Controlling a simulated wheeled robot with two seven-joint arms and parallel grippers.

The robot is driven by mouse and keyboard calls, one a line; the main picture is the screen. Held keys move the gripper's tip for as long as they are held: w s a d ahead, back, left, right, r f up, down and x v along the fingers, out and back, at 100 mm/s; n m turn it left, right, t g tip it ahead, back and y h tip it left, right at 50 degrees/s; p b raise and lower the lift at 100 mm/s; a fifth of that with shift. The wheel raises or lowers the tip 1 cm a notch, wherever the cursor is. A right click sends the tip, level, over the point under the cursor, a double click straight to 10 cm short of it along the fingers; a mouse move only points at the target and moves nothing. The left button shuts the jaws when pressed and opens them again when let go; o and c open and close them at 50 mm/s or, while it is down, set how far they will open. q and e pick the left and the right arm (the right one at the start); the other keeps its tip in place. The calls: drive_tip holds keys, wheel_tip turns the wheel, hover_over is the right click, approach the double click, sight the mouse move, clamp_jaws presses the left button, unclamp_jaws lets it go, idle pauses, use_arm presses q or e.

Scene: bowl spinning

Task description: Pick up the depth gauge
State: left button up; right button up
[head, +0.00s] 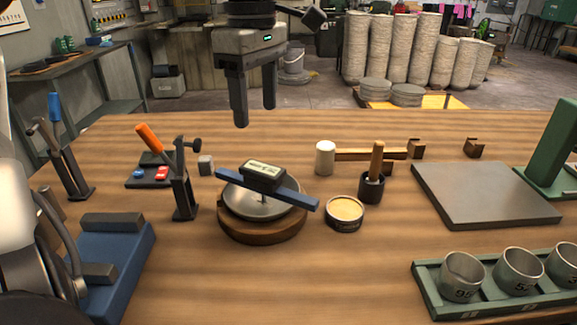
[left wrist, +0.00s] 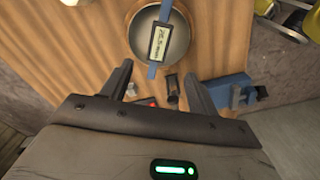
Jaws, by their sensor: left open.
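The depth gauge is a blue bar with a black display box (head: 262,176). It lies across the rim of a shallow metal bowl (head: 245,206), which sits on a round wooden base (head: 262,229). My left gripper (head: 254,115) is open and empty, pointing down, above and behind the gauge and apart from it. In the left wrist view the gauge (left wrist: 161,42) lies over the bowl (left wrist: 177,48), beyond the open fingertips of the left gripper (left wrist: 155,74). My right gripper is not in view.
A tool with an orange handle (head: 150,138) stands left of the bowl. A round tin (head: 345,212) and a mallet with a pale head (head: 325,157) are to its right. A grey slab (head: 480,195) and a green rack of metal cups (head: 435,285) are further right. The front middle of the table is clear.

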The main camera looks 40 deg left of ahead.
sight(260, 167)
use_arm(q)
drive_tip(key=f, duration=1)
drive_tip(key=shift+s, duration=0.35)
drive_tip(key=shift+w+a+f, duration=0.1)
drive_tip(key=shift+w+f, duration=0.15)
drive_tip(key=shift+f, duration=1.05)
drive_tip(key=shift+w+a+f, duration=0.1)
drive_tip(key=shift+w+f, duration=0.1)
drive_tip(key=shift+f, duration=1.1)
drive_tip(key=c, duration=1.2)
